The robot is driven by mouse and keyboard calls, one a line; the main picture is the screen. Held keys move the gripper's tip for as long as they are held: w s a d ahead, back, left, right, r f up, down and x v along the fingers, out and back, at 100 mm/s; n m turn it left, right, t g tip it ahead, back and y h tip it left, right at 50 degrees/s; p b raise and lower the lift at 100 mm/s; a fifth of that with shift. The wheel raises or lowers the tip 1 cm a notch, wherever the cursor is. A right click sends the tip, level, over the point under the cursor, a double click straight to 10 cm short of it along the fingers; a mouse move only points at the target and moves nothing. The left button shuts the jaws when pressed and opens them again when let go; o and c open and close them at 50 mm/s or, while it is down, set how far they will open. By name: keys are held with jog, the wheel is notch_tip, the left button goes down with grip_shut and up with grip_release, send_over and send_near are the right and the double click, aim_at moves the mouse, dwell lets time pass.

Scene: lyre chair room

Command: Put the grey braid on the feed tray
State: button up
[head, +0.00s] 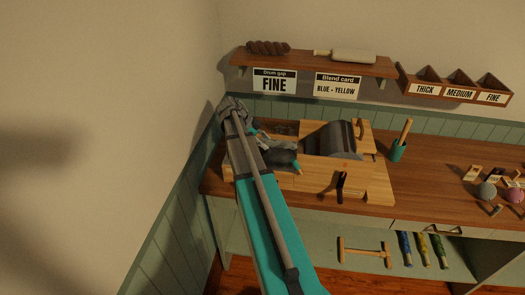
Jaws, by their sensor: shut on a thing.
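The wooden drum carder (320,178) stands on the workbench, with a dark drum (333,139) at its right part. Its feed tray, at the left part, is largely covered by my arm and cannot be made out clearly. My gripper (295,165) is over the left part of the carder, left of the drum. It is shut on the grey braid (277,144), a soft grey lump that is hard to tell apart from the grey wrist. I cannot tell whether the braid touches the tray.
Labelled bins (455,92) hang at right. Small balls and tools lie farther right. The wall is close at left.

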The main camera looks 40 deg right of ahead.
aim_at(264, 154)
jog(key=shift+w+f+b, duration=0.3)
jog(key=shift+f, duration=0.25)
jog(key=shift+s+f+b, duration=0.1)
jog(key=shift+f+b, duration=1.15)
jog(key=shift+b, duration=0.05)
jog(key=shift+f, duration=0.1)
jog(key=o, duration=1.3)
jog(key=shift+w+a+r+p, duration=0.25)
jog(key=shift+r+p, duration=0.25)
jog(key=shift+r, duration=0.05)
jog(key=p+v, duration=0.3)
jog(key=v, duration=0.1)
jog(key=shift+w+r, duration=0.15)
jog(key=shift+p+v, duration=0.7)
jog(key=shift+v, duration=0.35)
